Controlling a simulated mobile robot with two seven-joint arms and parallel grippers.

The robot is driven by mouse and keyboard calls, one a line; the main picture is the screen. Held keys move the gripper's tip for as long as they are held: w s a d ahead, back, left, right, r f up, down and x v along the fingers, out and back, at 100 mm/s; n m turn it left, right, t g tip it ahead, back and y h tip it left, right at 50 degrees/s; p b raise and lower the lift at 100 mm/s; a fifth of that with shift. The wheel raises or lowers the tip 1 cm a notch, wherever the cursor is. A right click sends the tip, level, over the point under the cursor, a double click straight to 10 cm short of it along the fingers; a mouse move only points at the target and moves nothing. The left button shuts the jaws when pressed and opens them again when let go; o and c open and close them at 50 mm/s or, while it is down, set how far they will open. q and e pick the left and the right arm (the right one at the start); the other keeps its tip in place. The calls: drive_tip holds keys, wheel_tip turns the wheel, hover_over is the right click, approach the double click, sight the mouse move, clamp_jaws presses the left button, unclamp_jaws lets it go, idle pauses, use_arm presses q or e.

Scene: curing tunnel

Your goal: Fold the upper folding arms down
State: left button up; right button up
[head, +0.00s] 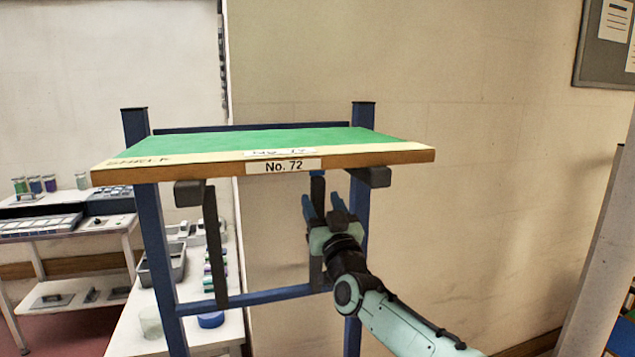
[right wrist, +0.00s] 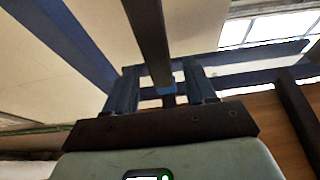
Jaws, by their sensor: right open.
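A blue frame holds a green-topped board (head: 270,143) labelled No. 72. Under the board's front edge show the dark ends of two supports, a left one (head: 188,193) and a right one (head: 372,178). Two dark bars hang below the board, a left bar (head: 221,265) and a right bar (head: 316,272). My right gripper (head: 325,205) points up under the board near the right bar, its fingers apart. In the right wrist view a dark bar (right wrist: 148,35) runs between the open fingers (right wrist: 162,90); contact cannot be told. My left gripper is out of view.
A blue crossbar (head: 265,296) joins the blue posts (head: 152,230) low down. A white table (head: 135,340) with a grey bin (head: 165,265) and jars stands behind on the left. A grey column (head: 600,240) rises at right; the space between it and the frame looks free.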

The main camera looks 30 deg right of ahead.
sight(319, 196)
drive_tip(key=p+x, duration=0.1)
drive_tip(key=x, duration=0.2)
drive_tip(key=shift+r, duration=0.1)
drive_tip(key=shift+w+d, duration=0.1)
drive_tip(key=shift+w, duration=0.4)
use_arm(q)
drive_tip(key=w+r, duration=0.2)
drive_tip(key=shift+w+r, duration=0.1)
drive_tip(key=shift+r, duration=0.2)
use_arm(e)
drive_tip(key=shift+s, duration=0.1)
